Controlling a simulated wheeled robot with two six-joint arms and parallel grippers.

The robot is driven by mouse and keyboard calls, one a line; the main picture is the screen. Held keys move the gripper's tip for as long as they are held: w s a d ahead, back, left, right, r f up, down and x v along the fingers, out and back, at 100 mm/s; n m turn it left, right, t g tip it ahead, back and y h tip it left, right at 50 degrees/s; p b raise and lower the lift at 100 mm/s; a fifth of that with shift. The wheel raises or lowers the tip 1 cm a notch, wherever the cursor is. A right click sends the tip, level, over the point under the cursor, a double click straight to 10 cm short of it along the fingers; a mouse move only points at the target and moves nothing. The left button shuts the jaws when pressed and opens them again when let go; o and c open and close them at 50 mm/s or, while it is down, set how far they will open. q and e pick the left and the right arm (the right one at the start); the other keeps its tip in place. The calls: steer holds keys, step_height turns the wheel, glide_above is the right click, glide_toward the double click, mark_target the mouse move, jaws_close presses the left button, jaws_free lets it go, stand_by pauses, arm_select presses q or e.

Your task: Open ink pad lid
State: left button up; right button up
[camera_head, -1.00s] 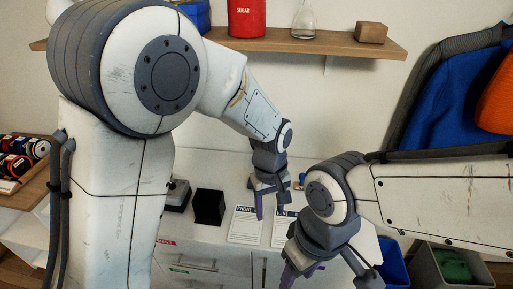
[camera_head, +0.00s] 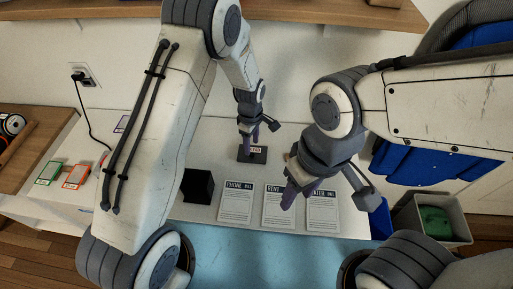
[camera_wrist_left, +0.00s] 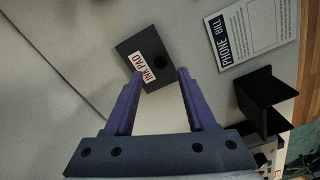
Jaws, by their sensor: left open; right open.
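The ink pad (camera_head: 258,159) is a flat dark block lying on the white tabletop, below my left gripper in the head view. In the left wrist view the ink pad (camera_wrist_left: 133,46) shows its white label with red letters and a small dark round mark; no raised lid shows. My left gripper (camera_head: 250,142) is open. In the left wrist view its two purple fingers (camera_wrist_left: 158,73) point at the pad's near edge, with nothing between them; whether they touch it I cannot tell. My right gripper (camera_head: 298,197) is open and empty, above the bill sheets.
The phone bill (camera_head: 237,203), rent bill (camera_head: 280,208) and water bill (camera_head: 322,213) lie in a row near the front edge. A black box (camera_head: 197,186) stands left of them. A green card (camera_head: 48,173) and an orange card (camera_head: 76,176) lie at left. A grey bin (camera_head: 420,217) is at right.

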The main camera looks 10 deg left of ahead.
mark_target(252, 154)
arm_select(q)
steer(key=shift+a+f+p, duration=0.1)
steer(key=shift+f+p, duration=0.25)
steer(key=shift+f, duration=1.95)
jaws_close()
